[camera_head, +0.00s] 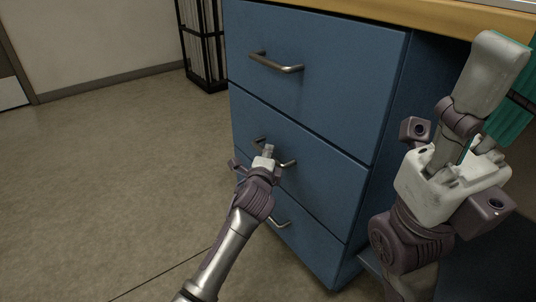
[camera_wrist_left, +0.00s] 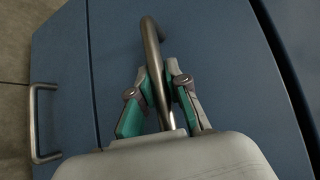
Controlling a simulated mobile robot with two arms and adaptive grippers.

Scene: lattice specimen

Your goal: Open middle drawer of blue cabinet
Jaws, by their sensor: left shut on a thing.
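The blue cabinet (camera_head: 318,60) stands in the middle of the head view with three drawers, one above the other. The middle drawer (camera_head: 325,175) looks flush with the drawers above and below it. Its metal bar handle (camera_head: 288,163) is partly hidden by my left gripper (camera_head: 268,152). In the left wrist view the bar handle (camera_wrist_left: 152,45) passes between the two fingers of my left gripper (camera_wrist_left: 165,85), which are shut on it. My right gripper (camera_head: 503,90) is raised at the right, near the camera; its finger gap is not clear.
A wooden top (camera_head: 400,14) overlies the cabinet. A black-framed stand (camera_head: 203,45) is behind it. The floor (camera_head: 110,160) at the left is clear.

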